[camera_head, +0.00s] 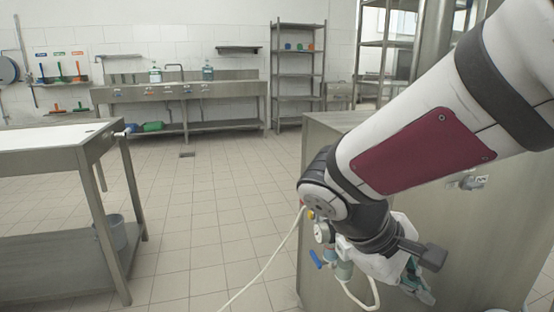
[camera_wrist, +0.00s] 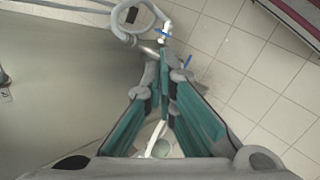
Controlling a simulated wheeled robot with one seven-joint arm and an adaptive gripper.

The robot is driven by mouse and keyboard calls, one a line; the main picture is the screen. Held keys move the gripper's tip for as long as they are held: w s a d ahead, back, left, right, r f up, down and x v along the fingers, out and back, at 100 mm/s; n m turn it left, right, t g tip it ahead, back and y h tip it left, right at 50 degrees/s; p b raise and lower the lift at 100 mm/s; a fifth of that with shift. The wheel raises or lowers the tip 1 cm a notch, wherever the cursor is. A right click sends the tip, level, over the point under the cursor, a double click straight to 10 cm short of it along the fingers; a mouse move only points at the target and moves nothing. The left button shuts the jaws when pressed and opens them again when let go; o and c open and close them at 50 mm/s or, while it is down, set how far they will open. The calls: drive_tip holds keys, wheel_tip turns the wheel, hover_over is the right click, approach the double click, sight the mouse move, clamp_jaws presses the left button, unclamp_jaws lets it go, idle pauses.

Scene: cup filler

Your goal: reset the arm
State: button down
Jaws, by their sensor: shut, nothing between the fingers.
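My arm reaches from the upper right down to the lower middle of the head view. My gripper (camera_head: 420,290) hangs at its end, pointing down in front of a metal cabinet (camera_head: 470,240). Its teal fingers show only in part there. In the wrist view my gripper (camera_wrist: 164,58) has its two teal fingers converging at the tips, with nothing held between them. A blue-handled valve (camera_head: 316,258) shows just left of my wrist, and in the wrist view blue handle parts (camera_wrist: 187,62) lie close past the fingertips. Whether they touch cannot be told.
A pale hose (camera_head: 265,268) runs down to the floor. A metal table (camera_head: 60,150) stands at left, with a bucket (camera_head: 112,232) beneath. A sink counter (camera_head: 180,90) and a shelf rack (camera_head: 299,70) line the back wall. The tiled floor between is clear.

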drive_tip(key=s+a+r+m+y, duration=0.1)
drive_tip(key=s+m+y, duration=0.3)
drive_tip(key=s, duration=0.6)
drive_tip(key=s+a+r+m+y, duration=0.15)
drive_tip(key=s+m+y, duration=0.25)
drive_tip(key=s, duration=0.6)
wheel_tip(320, 180, up, 32)
drive_tip(key=t+p, duration=0.3)
drive_tip(key=p, duration=2.8)
drive_tip(key=shift+d+n+t, duration=0.2)
drive_tip(key=shift+n+t, duration=0.1)
drive_tip(key=shift+n, duration=0.1)
drive_tip(key=c, duration=2.4)
unclamp_jaws()
drive_tip(key=shift+w, duration=0.1)
